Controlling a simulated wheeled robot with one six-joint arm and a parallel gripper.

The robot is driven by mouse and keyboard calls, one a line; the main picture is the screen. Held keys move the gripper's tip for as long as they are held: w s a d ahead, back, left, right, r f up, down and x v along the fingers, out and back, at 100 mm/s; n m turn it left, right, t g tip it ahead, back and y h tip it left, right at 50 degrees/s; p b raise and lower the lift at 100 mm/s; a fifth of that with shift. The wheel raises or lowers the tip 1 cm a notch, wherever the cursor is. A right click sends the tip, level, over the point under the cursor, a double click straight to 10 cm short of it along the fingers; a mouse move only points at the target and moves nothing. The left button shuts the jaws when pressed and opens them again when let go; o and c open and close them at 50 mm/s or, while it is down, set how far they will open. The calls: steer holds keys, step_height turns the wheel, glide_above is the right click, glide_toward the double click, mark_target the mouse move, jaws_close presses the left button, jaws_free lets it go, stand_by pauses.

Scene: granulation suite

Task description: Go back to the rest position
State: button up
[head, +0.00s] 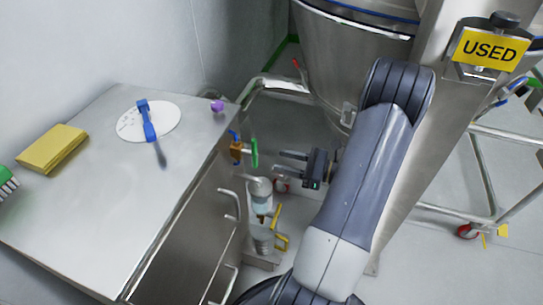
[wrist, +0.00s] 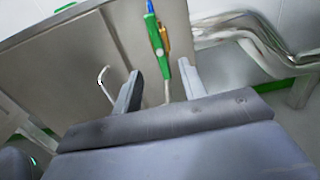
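My gripper (head: 278,161) is low in the gap between the steel cabinet and the large steel vessel, with its fingers pointing left toward the cabinet side. The two fingers stand apart and nothing shows between them in the head view. In the wrist view the open fingers (wrist: 160,72) frame a green tool-like piece (wrist: 160,50) with orange and blue parts, at the cabinet side beyond them. The same green piece (head: 254,152) shows in the head view just left of the fingertips, apart from them. My arm reaches down across the right middle of the head view.
A yellow USED sign (head: 490,50) is upper right.

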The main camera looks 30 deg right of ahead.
mark_target(257, 155)
steer(key=shift+s+d, duration=0.45)
steer(key=shift+s, duration=0.1)
steer(key=b+x, duration=0.1)
steer(key=x, duration=0.9)
steer(key=shift+w+a, duration=0.3)
